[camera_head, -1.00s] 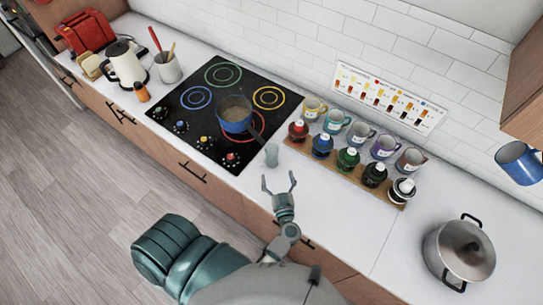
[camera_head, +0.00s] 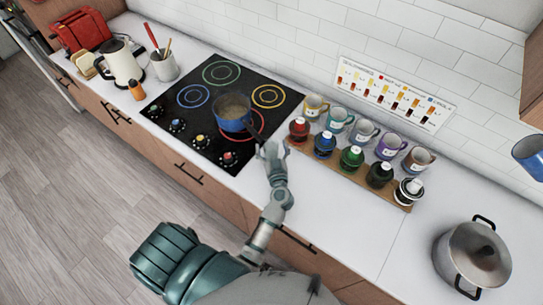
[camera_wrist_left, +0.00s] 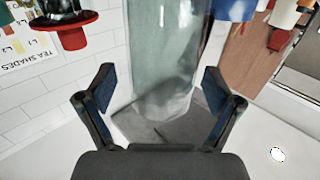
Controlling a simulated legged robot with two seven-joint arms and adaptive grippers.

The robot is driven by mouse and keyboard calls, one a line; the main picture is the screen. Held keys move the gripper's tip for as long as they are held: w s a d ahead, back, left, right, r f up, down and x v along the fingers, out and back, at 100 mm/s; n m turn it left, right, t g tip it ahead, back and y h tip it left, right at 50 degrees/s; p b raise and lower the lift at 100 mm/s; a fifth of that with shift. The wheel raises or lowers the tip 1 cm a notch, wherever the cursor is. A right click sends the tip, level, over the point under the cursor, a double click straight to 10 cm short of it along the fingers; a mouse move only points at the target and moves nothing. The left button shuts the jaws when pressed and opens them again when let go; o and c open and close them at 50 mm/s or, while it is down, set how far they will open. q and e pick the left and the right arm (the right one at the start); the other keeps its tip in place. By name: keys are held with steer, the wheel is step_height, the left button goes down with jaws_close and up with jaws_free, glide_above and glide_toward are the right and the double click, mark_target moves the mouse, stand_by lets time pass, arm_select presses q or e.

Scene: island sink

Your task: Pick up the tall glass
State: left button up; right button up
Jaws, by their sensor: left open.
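The tall glass (camera_wrist_left: 165,65) is clear and faintly greenish. In the left wrist view it stands large between my two open fingers, with a gap on each side. My left gripper (camera_wrist_left: 158,95) is open and holds nothing. In the head view my left gripper (camera_head: 272,151) is over the counter beside the cooktop's right corner. There its fingers overlap the glass and mostly hide it. My right gripper is not in view.
A blue pot (camera_head: 233,118) sits on the black cooktop (camera_head: 190,150), its handle pointing toward the gripper. A wooden rack (camera_head: 335,172) with several colored bottles, and mugs behind, lies just to the right. A lidded pot (camera_head: 472,255) stands farther right. The front counter (camera_head: 335,225) is clear.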

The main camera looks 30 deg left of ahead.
arm_select(q)
steer(key=shift+s, duration=0.1)
jaws_close()
steer(key=shift+r, duration=0.2)
steer(key=shift+r+p, duration=0.75)
steer(key=shift+r, duration=0.85)
steer(key=s+r, duration=0.1)
steer(key=s, duration=1.5)
steer(key=shift+d+r, duration=0.25)
steer(key=shift+d, duration=0.2)
